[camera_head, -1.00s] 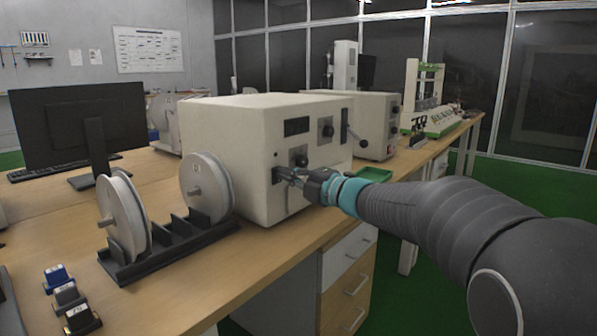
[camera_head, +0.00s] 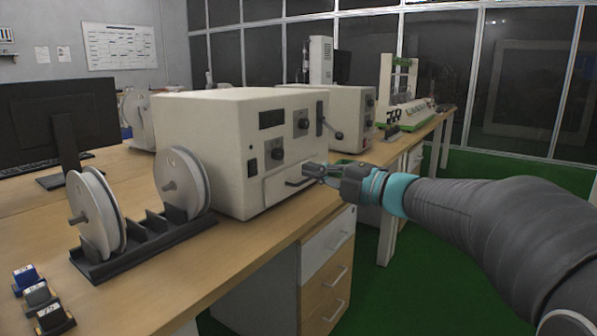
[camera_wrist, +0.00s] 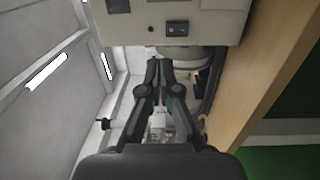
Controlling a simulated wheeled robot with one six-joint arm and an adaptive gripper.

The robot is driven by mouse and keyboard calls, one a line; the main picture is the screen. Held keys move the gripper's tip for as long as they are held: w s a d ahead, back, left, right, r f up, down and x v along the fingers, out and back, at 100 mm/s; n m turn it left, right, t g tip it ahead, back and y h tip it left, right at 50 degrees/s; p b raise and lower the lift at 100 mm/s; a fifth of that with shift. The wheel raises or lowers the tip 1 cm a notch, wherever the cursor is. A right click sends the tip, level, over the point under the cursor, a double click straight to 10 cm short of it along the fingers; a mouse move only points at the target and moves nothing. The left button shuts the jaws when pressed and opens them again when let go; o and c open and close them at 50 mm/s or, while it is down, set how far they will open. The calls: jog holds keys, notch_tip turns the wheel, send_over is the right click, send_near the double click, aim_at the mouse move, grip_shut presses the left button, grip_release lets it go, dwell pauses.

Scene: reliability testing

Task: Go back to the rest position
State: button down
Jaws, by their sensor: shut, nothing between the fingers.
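My gripper (camera_head: 312,170) is at the right front of a cream box-shaped machine (camera_head: 190,140) on the wooden bench. From the head view I cannot tell whether its fingertips touch the machine. The machine's front has dark knobs, a display window, a rocker switch and a drawer-like panel with a dark handle (camera_head: 299,183). In the wrist view my gripper (camera_wrist: 160,64) has its dark fingers together with nothing between them. A cream machine front (camera_wrist: 215,22) is at the top of that view.
A black rack (camera_head: 145,245) with two white reels stands at the bench's left front. Small blue, grey and black blocks (camera_head: 40,295) lie near it. A monitor (camera_head: 55,120) is behind. Another cream machine (camera_head: 350,105) stands farther along. Green floor is open at right.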

jog(key=shift+s+d, duration=0.15)
jog(key=shift+d, duration=0.05)
